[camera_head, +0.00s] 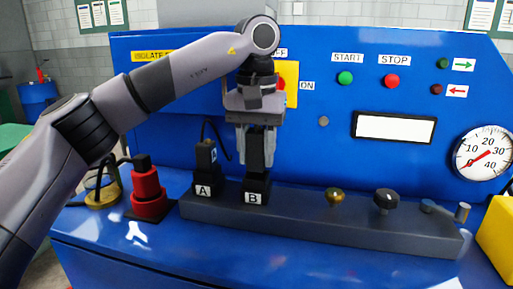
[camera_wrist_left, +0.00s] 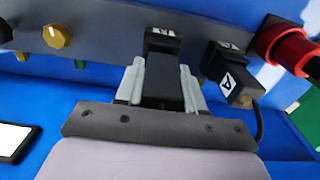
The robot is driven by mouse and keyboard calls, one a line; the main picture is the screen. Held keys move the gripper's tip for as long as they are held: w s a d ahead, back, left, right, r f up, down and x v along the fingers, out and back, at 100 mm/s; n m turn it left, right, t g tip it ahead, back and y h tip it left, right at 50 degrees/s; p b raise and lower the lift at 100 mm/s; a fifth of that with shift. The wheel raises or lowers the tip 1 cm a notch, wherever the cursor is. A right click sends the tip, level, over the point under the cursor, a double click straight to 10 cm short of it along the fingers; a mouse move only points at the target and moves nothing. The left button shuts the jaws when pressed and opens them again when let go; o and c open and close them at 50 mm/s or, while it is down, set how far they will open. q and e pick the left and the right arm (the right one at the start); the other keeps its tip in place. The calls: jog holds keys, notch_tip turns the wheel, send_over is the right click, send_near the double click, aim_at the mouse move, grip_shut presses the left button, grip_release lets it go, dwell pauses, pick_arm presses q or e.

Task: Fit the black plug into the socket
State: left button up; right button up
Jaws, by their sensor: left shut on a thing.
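My left gripper (camera_head: 257,160) is shut on a black plug (camera_head: 256,147), held upright directly above the black socket marked B (camera_head: 255,188). The plug's lower end meets the top of socket B in the picture; I cannot tell how far it is inside. In the left wrist view the plug (camera_wrist_left: 161,85) sits between the pale fingers, in line with socket B (camera_wrist_left: 162,42). To the left, another black plug (camera_head: 206,154) with a cable stands at the socket marked A (camera_head: 204,185). My right gripper is not in view.
The sockets stand on a grey rail (camera_head: 310,220) with a brass knob (camera_head: 334,196), a black knob (camera_head: 384,200) and a grey lever (camera_head: 445,212). A red connector (camera_head: 149,190) stands left of the rail. The blue panel (camera_head: 330,150) rises close behind.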

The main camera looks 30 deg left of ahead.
aim_at(257, 130)
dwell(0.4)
pick_arm(q)
jog(key=shift+p, duration=0.45)
jog(key=shift+p, duration=0.75)
dwell(0.8)
jog(key=shift+f+b, duration=0.45)
jog(key=shift+f, duration=0.55)
jog(key=o, duration=1.3)
jog(key=shift+c, duration=0.2)
notch_tip(257, 130, up, 7)
jog(key=shift+r+p, duration=0.1)
jog(key=shift+p, duration=0.35)
